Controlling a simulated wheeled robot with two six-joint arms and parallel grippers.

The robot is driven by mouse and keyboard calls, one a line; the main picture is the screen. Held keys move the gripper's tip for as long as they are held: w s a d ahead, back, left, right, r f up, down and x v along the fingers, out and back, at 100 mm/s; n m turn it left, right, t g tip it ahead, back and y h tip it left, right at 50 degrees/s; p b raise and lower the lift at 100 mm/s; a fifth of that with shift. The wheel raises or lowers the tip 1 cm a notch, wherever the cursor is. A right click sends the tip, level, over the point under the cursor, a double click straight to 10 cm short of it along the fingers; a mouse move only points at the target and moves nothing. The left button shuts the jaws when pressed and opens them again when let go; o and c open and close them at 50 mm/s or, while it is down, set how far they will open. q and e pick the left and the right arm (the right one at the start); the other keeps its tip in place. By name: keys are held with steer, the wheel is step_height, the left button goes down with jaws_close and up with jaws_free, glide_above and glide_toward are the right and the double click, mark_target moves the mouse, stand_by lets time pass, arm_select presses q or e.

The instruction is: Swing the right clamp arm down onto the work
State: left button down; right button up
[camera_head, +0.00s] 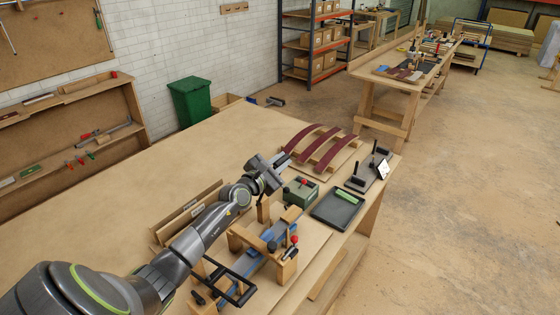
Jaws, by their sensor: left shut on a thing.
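The clamping fixture (262,247) stands on a board near the front of the bench, with a blue form between wooden blocks. A black clamp frame (237,277) lies low at its near left end. A wooden upright (263,211) rises at the far end, just below my left gripper (274,172). My left gripper is shut, seemingly on the raised right clamp arm, but its fingers and wrist hide the hold. A lever with a red knob (294,240) stands at the fixture's right side. My right gripper is not in view.
Dark red curved strips (328,151) lie on a board beyond the gripper. A green box (299,192), a black tray (337,208) and a stand with a white display (382,170) are to the right. The bench's back left (190,158) is clear.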

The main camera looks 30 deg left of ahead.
arm_select(q)
steer(key=c, duration=1.3)
jaws_free()
steer(key=shift+c, duration=0.2)
steer(key=shift+s+a+p, duration=0.1)
steer(key=shift+s+p, duration=0.2)
steer(key=shift+s, duration=0.25)
steer(key=s+a+p, duration=0.1)
steer(key=s+p, duration=0.2)
steer(key=s, duration=1.3)
steer(key=shift+s+a, duration=0.15)
steer(key=shift+a, duration=0.05)
steer(key=shift+f, duration=0.1)
